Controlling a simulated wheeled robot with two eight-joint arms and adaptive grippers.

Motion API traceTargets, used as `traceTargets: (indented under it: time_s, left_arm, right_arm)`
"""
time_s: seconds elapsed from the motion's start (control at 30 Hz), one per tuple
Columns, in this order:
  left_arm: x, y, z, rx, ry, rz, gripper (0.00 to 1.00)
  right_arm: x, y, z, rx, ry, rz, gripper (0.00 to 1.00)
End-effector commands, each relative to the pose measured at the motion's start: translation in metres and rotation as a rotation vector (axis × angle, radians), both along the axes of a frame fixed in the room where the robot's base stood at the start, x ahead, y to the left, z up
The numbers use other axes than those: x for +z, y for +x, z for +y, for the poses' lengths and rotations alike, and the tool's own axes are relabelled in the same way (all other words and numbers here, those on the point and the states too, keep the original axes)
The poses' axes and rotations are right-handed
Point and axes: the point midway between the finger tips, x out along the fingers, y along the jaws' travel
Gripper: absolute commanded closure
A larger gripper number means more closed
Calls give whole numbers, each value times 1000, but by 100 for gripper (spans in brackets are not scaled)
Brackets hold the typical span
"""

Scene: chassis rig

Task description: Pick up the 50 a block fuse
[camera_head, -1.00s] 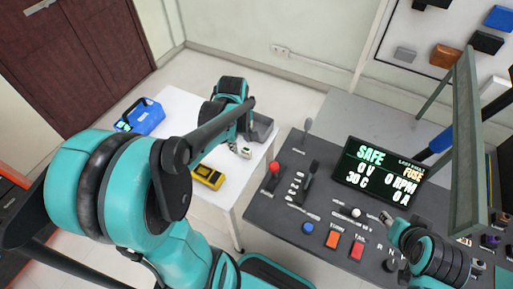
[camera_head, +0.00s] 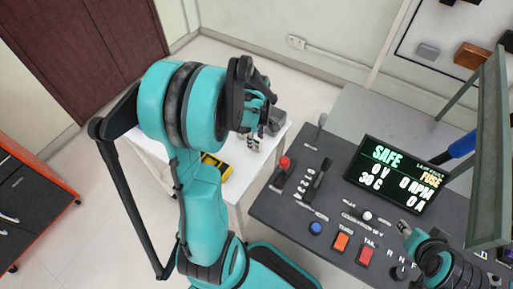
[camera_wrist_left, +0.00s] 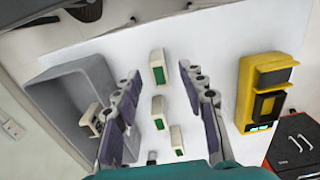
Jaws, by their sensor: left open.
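Several small cream block fuses with green labels lie on the white table in the left wrist view: a far one (camera_wrist_left: 158,68), a middle one (camera_wrist_left: 159,112) and a nearer one (camera_wrist_left: 177,140). Their ratings are too small to read, so I cannot tell which is 50 A. My left gripper (camera_wrist_left: 160,76) is open and empty, pointing down over the row, with one finger on each side of it. In the head view my left gripper (camera_head: 256,128) hangs over the table and hides most of the fuses. Only part of my right arm shows, at lower right.
A grey bin (camera_wrist_left: 70,88) with a pale part inside stands left of the fuses; a yellow meter (camera_wrist_left: 265,92) lies right. The dark console (camera_head: 290,208) with its lever, buttons and SAFE display (camera_head: 396,176) stands right of the white table (camera_head: 150,150).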

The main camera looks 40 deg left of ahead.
Motion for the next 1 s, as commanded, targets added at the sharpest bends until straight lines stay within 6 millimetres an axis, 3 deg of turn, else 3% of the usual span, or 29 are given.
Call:
traceTargets:
  time_s: [0.07, 0.27, 0.43, 0.83, 1.0]
  left_arm:
    - [-9, 0, 0, 0, 0, 0, 59]
    - [-8, 0, 0, -1, 0, 0, 59]
    - [-8, 0, 0, -1, 0, 0, 100]
    - [-6, 0, 0, -1, 0, -1, 100]
    - [8, 0, 0, -1, 0, 0, 100]
  right_arm:
    - [-5, 0, 0, 0, 0, 0, 60]
    - [-3, 0, 0, 0, 0, 0, 60]
    - [-3, 0, 0, 0, 0, 0, 60]
    - [-2, 0, 0, 0, 0, 0, 60]
    - [5, 0, 0, 0, 0, 0, 60]
